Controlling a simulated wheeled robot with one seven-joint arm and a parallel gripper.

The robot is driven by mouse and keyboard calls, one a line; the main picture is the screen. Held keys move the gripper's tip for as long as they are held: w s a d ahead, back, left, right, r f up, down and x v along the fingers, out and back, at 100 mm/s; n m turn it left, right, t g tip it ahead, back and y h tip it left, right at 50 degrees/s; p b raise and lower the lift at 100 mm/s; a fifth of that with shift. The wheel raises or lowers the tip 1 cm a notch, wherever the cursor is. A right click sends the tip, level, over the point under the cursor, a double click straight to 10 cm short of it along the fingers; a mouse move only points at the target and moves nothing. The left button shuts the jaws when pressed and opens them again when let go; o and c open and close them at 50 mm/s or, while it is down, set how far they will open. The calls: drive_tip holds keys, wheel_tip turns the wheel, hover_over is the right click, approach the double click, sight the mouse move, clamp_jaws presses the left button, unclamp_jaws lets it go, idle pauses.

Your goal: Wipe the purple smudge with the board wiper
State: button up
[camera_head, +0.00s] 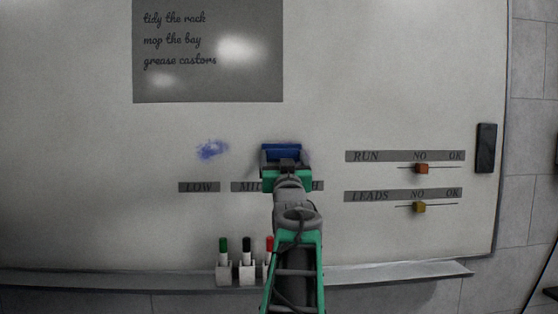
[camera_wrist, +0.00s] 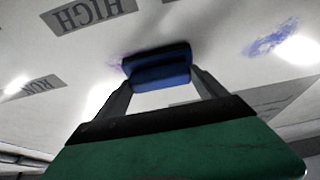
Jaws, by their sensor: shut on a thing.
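The board wiper (camera_head: 283,150) is a blue block, which also shows in the wrist view (camera_wrist: 157,73). My gripper (camera_head: 284,165) is shut on it, with one finger at each end in the wrist view (camera_wrist: 160,80). The wiper is at the whiteboard, over the middle label; I cannot tell whether it touches the surface. A faint purple smudge (camera_wrist: 116,66) shows at the wiper's edge in the wrist view, mostly hidden behind it. In the head view a trace (camera_head: 306,154) shows to its right. A separate blue smudge (camera_head: 212,150) lies to the left, apart from the wiper.
The whiteboard (camera_head: 60,120) carries a grey note (camera_head: 208,80), a LOW label (camera_head: 199,187) and RUN and LEADS sliders (camera_head: 421,169) at right. A dark block (camera_head: 486,148) is at the right edge. Markers in holders (camera_head: 246,268) stand by the ledge (camera_head: 400,272).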

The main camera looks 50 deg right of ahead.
sight(295, 155)
drive_tip(key=shift+s+d, duration=0.75)
drive_tip(key=shift+s, duration=0.25)
drive_tip(key=shift+s+d+b, duration=0.55)
drive_tip(key=shift+s+d, duration=1.75)
drive_tip(key=w+a+b, duration=0.2)
drive_tip(key=w+a, duration=0.1)
drive_tip(key=w, duration=0.1)
drive_tip(key=w+a+b, duration=0.3)
drive_tip(key=a, duration=0.1)
drive_tip(key=shift+w, duration=0.35)
drive_tip(key=shift+r, duration=0.2)
drive_tip(key=shift+s+d, duration=3.65)
drive_tip(key=shift+s, duration=0.4)
drive_tip(key=shift+w+a+f+b, duration=0.1)
drive_tip(key=shift+w+a+b, duration=0.45)
drive_tip(key=shift+w+a, duration=0.55)
drive_tip(key=shift+w+a+b, duration=0.5)
drive_tip(key=shift+w+a, duration=0.4)
drive_tip(key=shift+w, duration=0.35)
drive_tip(key=shift+w+a+b, duration=0.65)
drive_tip(key=shift+w+a, duration=0.95)
drive_tip(key=shift+w, duration=0.1)
